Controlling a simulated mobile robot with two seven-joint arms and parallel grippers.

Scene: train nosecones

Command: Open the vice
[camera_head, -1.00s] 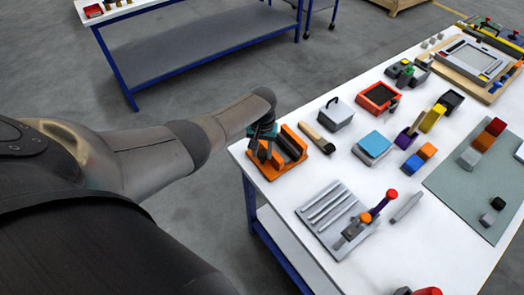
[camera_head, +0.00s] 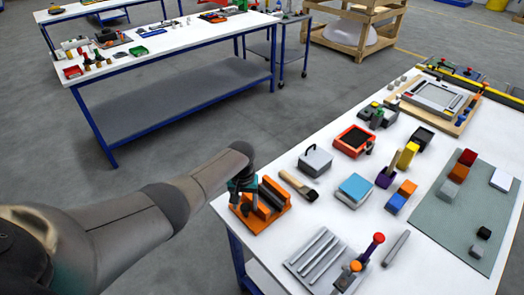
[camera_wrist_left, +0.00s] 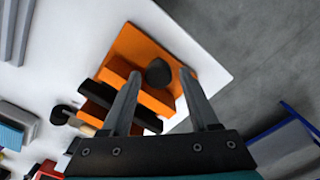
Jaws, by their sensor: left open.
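The vice (camera_head: 269,196), orange with dark jaws, sits at the near left corner of the white table. It also shows in the left wrist view (camera_wrist_left: 140,48), where its black round knob (camera_wrist_left: 159,72) is in sight. My left gripper (camera_head: 242,204) is at the knob side of the vice. In the left wrist view its two fingers (camera_wrist_left: 160,75) are apart, one on each side of the knob. I cannot tell whether they touch it. The gripper partly hides the vice. My right gripper is not in view.
A grooved grey plate (camera_head: 318,260) lies nearer. The table edge is just left of the vice. Another table (camera_head: 170,50) stands behind, across open floor.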

